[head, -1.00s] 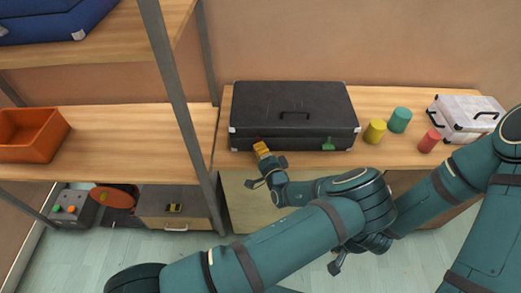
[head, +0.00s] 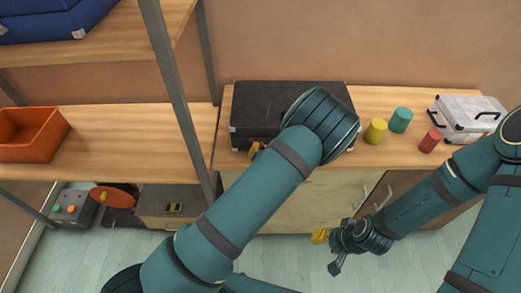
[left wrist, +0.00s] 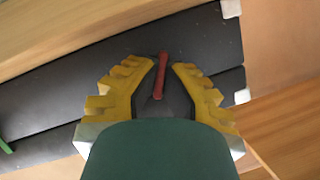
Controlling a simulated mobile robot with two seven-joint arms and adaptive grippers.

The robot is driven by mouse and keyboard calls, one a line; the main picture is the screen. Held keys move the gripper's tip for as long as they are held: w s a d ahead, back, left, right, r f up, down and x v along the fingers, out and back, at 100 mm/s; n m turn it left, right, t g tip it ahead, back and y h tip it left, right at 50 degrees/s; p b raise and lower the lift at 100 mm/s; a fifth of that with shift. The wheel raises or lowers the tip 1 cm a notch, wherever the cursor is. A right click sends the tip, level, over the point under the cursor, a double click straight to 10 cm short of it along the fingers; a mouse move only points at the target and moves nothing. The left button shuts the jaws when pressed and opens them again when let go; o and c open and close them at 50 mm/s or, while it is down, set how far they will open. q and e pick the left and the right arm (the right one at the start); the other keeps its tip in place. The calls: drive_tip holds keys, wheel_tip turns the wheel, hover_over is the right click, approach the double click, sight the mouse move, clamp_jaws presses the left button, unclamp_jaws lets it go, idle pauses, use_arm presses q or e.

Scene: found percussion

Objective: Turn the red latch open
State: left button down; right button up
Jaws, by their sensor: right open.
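The red latch (left wrist: 161,76) is a small bar on the front of a black case (head: 252,105). In the left wrist view it lies between my left gripper's yellow fingertips (left wrist: 165,66), with a narrow gap visible on each side, so the gripper looks open around it. It stands roughly crosswise to the case's long edges. In the head view my left gripper (head: 256,149) is at the case's front left, mostly hidden by my own arm. My right gripper (head: 320,236) is open and empty, in front of the cabinet doors below the table.
Yellow (head: 376,131), teal (head: 400,120) and red (head: 430,141) cylinders stand right of the case, before a white case (head: 468,117). A green piece (left wrist: 6,147) shows at the left wrist view's edge. A metal shelf post (head: 178,90) stands left.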

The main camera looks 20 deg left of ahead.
use_arm(q)
drive_tip(key=shift+a+n+h+b, duration=0.2)
drive_tip(key=shift+n+h+b, duration=0.45)
drive_tip(key=shift+n, duration=0.25)
drive_tip(key=shift+n+t+h+b, duration=0.3)
drive_tip(key=shift+n+h+b, duration=0.25)
drive_tip(key=shift+n+b, duration=0.2)
drive_tip(key=shift+n, duration=0.25)
drive_tip(key=c, duration=1.1)
unclamp_jaws()
drive_tip(key=shift+d, duration=0.1)
drive_tip(key=v, duration=1.2)
